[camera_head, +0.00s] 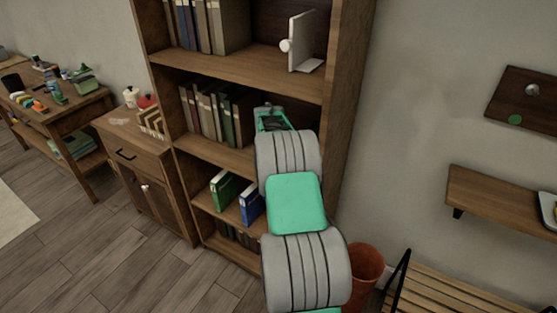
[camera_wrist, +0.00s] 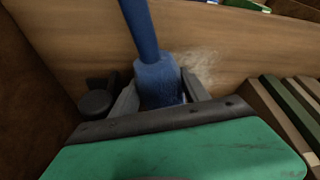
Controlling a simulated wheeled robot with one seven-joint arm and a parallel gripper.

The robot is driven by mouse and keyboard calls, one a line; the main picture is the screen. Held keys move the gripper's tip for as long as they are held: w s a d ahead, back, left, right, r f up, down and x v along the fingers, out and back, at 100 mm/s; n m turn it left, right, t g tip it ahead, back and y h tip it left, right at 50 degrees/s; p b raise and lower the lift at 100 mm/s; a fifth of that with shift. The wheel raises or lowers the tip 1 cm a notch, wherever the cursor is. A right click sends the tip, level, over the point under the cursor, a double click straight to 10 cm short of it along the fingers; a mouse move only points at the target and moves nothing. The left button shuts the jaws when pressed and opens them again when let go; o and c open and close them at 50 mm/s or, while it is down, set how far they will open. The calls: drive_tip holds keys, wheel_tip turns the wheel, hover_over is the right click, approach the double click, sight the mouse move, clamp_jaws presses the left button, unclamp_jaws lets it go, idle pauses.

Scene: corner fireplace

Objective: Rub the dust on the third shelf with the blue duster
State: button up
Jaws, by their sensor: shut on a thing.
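The blue duster (camera_wrist: 155,78) is in my gripper (camera_wrist: 160,92); its fingers close on both sides of the duster's blue block, and a blue handle runs up out of the wrist view. A pale dust patch (camera_wrist: 202,62) lies on the wooden shelf board (camera_wrist: 90,35), right beside the duster. I cannot tell whether the duster's underside touches the board. In the head view my gripper (camera_head: 272,120) is inside the bookcase, at the right end of the shelf (camera_head: 215,152) with the row of books. My arm hides the duster and dust there.
Books (camera_wrist: 290,105) stand close on the right in the wrist view; the same row (camera_head: 215,112) is left of my gripper in the head view. The bookcase's side wall (camera_head: 345,100) is close on the right. A white bookend (camera_head: 302,45) stands on the shelf above, binders (camera_head: 225,190) below.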

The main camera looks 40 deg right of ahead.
sight(250, 156)
drive_tip(key=shift+f+b, duration=0.55)
drive_tip(key=shift+f, duration=0.3)
drive_tip(key=shift+w+a, duration=0.4)
drive_tip(key=shift+w, duration=0.7)
drive_tip(key=shift+w+a, duration=0.4)
drive_tip(key=shift+w, duration=0.7)
drive_tip(key=shift+w+a, duration=0.4)
drive_tip(key=shift+w, duration=0.7)
drive_tip(key=shift+w+a+r+p, duration=0.1)
drive_tip(key=shift+w+a+p, duration=0.3)
drive_tip(key=shift+w, duration=0.6)
drive_tip(key=shift+w+a+p, duration=0.35)
drive_tip(key=shift+w+p, duration=0.05)
drive_tip(key=shift+w, duration=0.65)
drive_tip(key=shift+w+a+r+p, duration=0.1)
drive_tip(key=shift+w+a+p, duration=0.3)
drive_tip(key=shift+w, duration=0.6)
drive_tip(key=shift+w+r, duration=0.1)
drive_tip(key=shift+w, duration=0.05)
